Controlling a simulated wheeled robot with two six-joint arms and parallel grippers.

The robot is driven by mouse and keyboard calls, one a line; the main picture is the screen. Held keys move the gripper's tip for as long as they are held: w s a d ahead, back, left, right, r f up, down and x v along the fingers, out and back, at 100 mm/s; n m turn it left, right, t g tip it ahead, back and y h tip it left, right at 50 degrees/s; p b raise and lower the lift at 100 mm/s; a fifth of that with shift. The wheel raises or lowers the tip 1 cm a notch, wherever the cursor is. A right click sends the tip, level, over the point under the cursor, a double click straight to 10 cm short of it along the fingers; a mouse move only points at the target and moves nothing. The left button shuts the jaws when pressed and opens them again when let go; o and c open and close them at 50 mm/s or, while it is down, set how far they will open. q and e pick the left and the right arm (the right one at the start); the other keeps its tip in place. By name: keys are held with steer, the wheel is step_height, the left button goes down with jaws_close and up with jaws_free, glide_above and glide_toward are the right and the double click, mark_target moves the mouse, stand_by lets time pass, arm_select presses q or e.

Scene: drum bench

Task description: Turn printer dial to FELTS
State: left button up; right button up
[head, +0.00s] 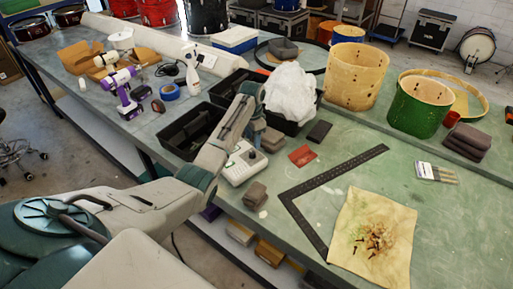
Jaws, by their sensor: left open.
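A small off-white label printer (241,166) sits on the green bench mat near the front edge, just right of my left forearm. A small dark knob on its top looks like the dial (252,154); its markings and setting are too small to read. My left arm comes in from the left and reaches up past the printer. My right gripper is out of view.
Black bins (192,132) stand left of the printer, and the crumpled white cloth (291,92) lies behind. A brown-grey block (256,194) and a black square ruler (336,181) lie nearby. Drum shells (357,75) stand at the back.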

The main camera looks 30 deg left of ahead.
mark_target(252, 152)
arm_select(q)
step_height(252, 152, down, 7)
steer(key=shift+s+r+p, duration=0.1)
steer(key=shift+r+p, duration=0.05)
steer(key=shift+p, duration=0.55)
steer(key=c, duration=1)
